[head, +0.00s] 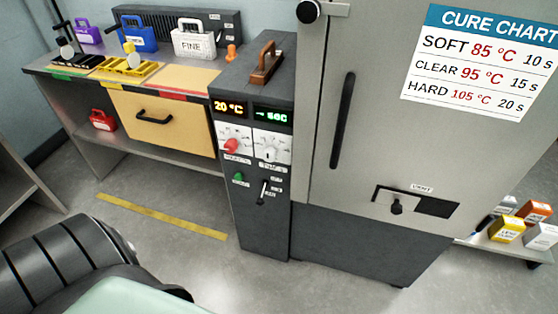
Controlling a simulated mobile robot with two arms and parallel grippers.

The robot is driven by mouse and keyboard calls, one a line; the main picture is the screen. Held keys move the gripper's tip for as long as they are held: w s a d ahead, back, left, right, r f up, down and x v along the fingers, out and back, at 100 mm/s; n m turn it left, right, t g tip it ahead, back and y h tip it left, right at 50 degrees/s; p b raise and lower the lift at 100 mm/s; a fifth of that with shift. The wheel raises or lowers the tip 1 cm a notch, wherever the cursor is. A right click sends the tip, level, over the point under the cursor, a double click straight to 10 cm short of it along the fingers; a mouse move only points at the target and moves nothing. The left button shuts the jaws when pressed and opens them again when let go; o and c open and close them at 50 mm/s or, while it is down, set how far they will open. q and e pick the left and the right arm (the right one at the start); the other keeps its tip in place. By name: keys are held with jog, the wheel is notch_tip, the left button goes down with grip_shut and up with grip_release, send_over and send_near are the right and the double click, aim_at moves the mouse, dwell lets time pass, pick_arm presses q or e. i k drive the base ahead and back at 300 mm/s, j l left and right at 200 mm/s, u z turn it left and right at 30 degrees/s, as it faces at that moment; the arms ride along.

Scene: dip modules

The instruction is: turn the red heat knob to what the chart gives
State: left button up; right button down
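The red heat knob (231,146) sits on a white dial plate on the dark control column in the middle of the view. Its dial marks are too small to read. Above it an orange display (229,107) reads 20 °C. The cure chart (483,60) is on the grey cabinet door at the upper right. It lists SOFT 85 °C 10 s, CLEAR 95 °C 15 s and HARD 105 °C 20 s. Neither of my grippers shows in the head view.
A white knob (269,153) is right of the red one, under a green display (271,116) ending in SEC. A green button (238,178) and a lever (263,191) are below. A drawer (163,121) is to the left.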

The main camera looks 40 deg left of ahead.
aim_at(231, 145)
jog(key=u, duration=1.5)
